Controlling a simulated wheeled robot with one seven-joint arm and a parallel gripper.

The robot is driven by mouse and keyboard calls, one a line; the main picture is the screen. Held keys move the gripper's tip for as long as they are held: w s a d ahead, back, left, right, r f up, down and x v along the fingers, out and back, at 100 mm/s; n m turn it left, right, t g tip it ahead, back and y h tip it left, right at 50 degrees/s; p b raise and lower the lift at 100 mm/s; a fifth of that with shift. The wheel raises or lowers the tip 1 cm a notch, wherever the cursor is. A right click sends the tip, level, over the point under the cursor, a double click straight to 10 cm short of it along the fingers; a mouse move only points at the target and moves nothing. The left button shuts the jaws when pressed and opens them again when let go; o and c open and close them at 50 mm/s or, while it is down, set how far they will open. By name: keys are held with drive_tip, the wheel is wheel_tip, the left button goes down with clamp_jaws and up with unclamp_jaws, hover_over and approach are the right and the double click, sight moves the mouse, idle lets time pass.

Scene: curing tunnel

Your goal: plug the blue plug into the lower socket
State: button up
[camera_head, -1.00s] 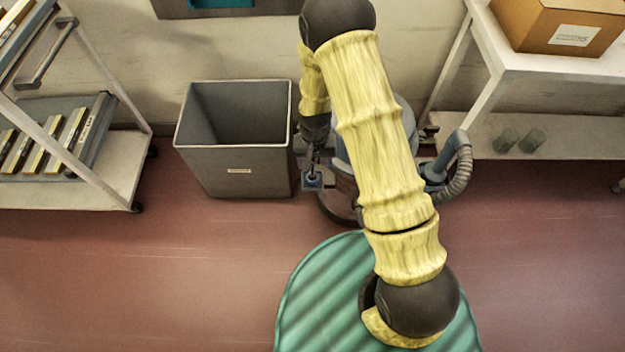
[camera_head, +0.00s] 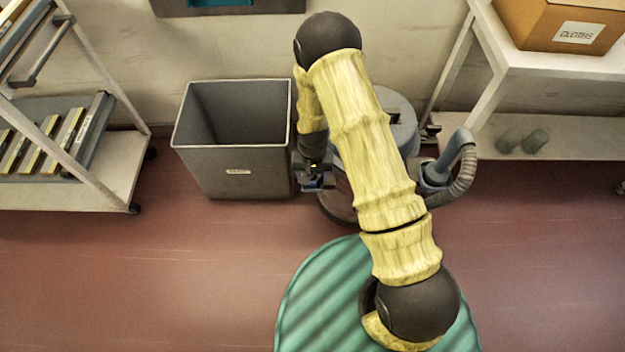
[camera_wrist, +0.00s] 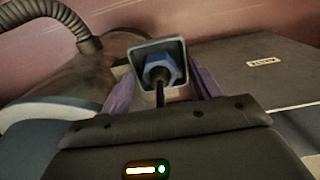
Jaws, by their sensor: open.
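The blue plug (camera_wrist: 164,68) shows in the wrist view, with a dark stem or cord running from it toward the camera. It sits inside a pale, grey-blue square holder or frame (camera_wrist: 144,50). My gripper (camera_wrist: 161,80) is open, its purple fingers on the left and right of the plug. I cannot tell whether either finger touches it. In the head view my gripper (camera_head: 315,178) hangs low between the bin and the round grey machine, and mostly hides the plug there. I cannot make out a lower socket in either view.
A grey bin (camera_head: 238,170) stands just left of my gripper; its side also shows in the wrist view (camera_wrist: 285,85). A round grey machine (camera_head: 398,118) with a ribbed hose (camera_head: 462,178) is close on the right. A wheeled rack (camera_head: 100,180) is at left, a white table (camera_head: 545,65) at right.

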sight(313, 176)
idle(0.5)
drive_tip(key=c, duration=1)
drive_tip(key=shift+r, duration=0.1)
wheel_tip(313, 176, up, 10)
drive_tip(key=p, duration=0.2)
drive_tip(key=shift+d, duration=0.15)
